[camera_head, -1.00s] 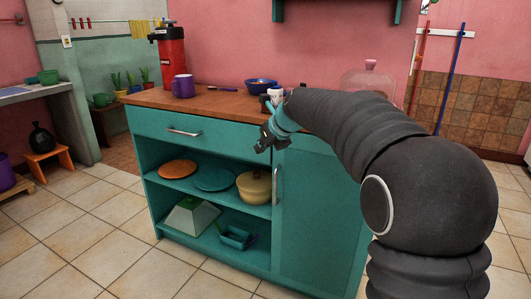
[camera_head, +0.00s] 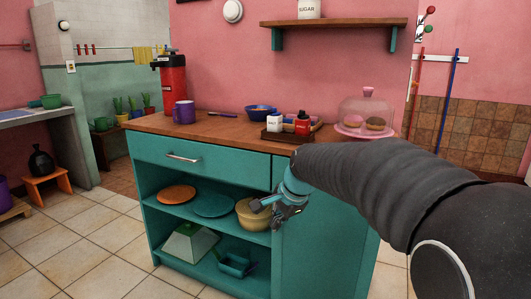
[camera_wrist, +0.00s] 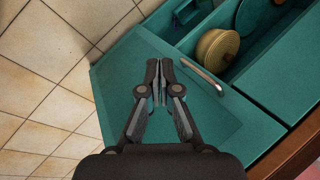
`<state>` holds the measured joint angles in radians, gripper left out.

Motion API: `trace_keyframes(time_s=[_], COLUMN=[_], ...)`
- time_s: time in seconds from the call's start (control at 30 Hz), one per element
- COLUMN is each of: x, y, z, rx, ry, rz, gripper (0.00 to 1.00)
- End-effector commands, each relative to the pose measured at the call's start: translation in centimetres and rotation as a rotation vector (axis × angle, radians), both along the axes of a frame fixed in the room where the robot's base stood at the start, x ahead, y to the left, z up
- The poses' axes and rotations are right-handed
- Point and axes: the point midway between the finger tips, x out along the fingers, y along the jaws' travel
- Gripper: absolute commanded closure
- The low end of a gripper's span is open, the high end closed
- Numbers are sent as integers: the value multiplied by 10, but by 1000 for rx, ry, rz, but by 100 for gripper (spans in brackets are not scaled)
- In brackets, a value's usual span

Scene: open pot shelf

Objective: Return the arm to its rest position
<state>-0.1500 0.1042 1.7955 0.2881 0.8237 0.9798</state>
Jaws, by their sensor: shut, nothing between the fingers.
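My gripper (camera_head: 278,208) is shut and empty in the head view. It hangs in front of the teal cabinet (camera_head: 325,235), beside the open shelves. In the wrist view my gripper (camera_wrist: 159,68) has its fingertips together, over the teal cabinet door (camera_wrist: 200,110) and close to the metal door handle (camera_wrist: 202,76). I cannot tell how far it is from the door. The yellow pot (camera_head: 246,214) stands on the upper shelf, partly hidden by my gripper. The pot also shows in the wrist view (camera_wrist: 214,50).
An orange plate (camera_head: 176,194) and a teal plate (camera_head: 214,205) lie on the upper shelf. The wooden top (camera_head: 225,130) holds a purple mug (camera_head: 184,112), bottles and a domed cake stand (camera_head: 364,113).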

Motion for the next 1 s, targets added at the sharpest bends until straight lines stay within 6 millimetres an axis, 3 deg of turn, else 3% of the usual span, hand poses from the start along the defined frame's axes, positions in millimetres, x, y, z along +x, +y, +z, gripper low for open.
trace_keyframes(time_s=[0.3,0.6,0.8,1.0], x=[-130,-240,-289,-302], y=[-59,-104,-121,-126], z=[-17,-35,-40,-25], rx=[-367,-573,-630,-664], ry=[-77,-108,-141,-205], rz=[614,915,886,839], gripper=[100,100,100,100])
